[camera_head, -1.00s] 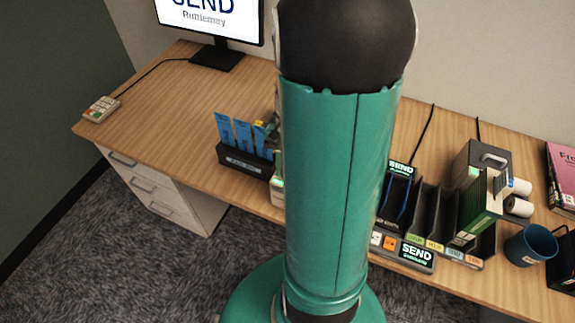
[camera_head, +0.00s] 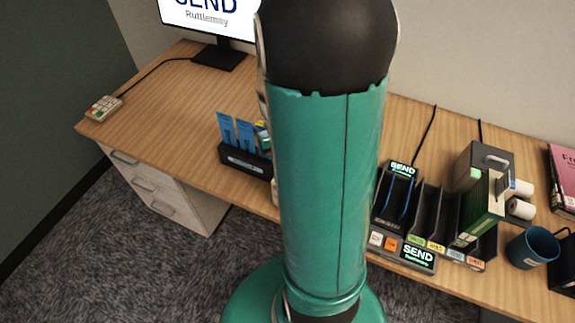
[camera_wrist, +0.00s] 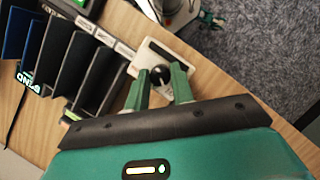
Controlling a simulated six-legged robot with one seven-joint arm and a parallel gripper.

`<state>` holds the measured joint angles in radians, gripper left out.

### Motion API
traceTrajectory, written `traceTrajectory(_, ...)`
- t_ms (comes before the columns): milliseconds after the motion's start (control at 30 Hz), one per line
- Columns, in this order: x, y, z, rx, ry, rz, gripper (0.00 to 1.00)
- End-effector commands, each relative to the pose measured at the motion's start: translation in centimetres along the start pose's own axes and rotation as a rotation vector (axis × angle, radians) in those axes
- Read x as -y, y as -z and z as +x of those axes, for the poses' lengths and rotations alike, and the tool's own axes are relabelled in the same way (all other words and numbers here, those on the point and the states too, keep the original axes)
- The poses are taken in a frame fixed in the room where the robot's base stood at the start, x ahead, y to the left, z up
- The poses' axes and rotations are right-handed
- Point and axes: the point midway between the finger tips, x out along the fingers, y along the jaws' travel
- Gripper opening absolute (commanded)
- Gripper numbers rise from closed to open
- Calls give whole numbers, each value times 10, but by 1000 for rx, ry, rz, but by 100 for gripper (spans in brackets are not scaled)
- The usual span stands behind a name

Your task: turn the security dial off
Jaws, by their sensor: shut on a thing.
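The security dial appears as a black round knob (camera_wrist: 160,74) on a pale box (camera_wrist: 141,63) in the wrist view. The box has a dark strip along its far edge. My gripper (camera_wrist: 162,80) has its two green fingers on either side of the knob, shut on it. The fingers partly hide the knob, and I cannot tell which setting it points to. In the head view, my arm hides both the gripper and the dial.
A sorter with dark slots (camera_head: 426,208) stands right of my arm, beside a SEND panel (camera_head: 418,255) and a blue mug (camera_head: 532,248). A holder with blue cards (camera_head: 244,163) stands left. The desk's left part (camera_head: 165,120) is mostly clear.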

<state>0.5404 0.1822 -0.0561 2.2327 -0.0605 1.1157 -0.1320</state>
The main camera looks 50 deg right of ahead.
Motion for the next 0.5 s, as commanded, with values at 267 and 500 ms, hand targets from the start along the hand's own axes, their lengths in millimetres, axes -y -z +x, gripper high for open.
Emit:
traceTrajectory(267, 0, 0, -1, -3, -1, -1, 1)
traceTrajectory(500, 0, 0, 0, -2, -1, -1, 46)
